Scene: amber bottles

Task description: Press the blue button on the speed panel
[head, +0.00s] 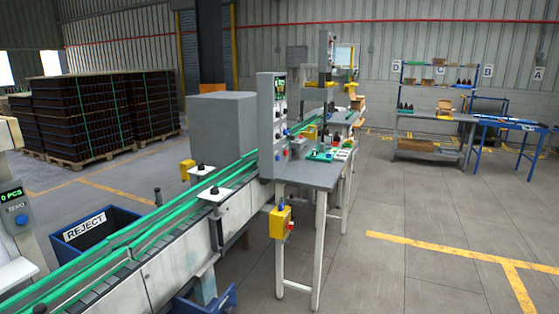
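A tall grey control panel (272,125) stands beside the conveyor, near the middle of the head view. It has a small lit display at the top and several round controls below. A small blue button (279,156) shows low on its face. Its labels are too small to read, so I cannot tell for sure that it is the speed panel. My gripper is not in view.
A conveyor (150,232) with green rails crosses the left foreground. A yellow box (280,222) hangs at the grey bench (312,176). A REJECT bin (85,228) and a blue ZERO button (21,219) are at left. Open floor (400,210) lies right.

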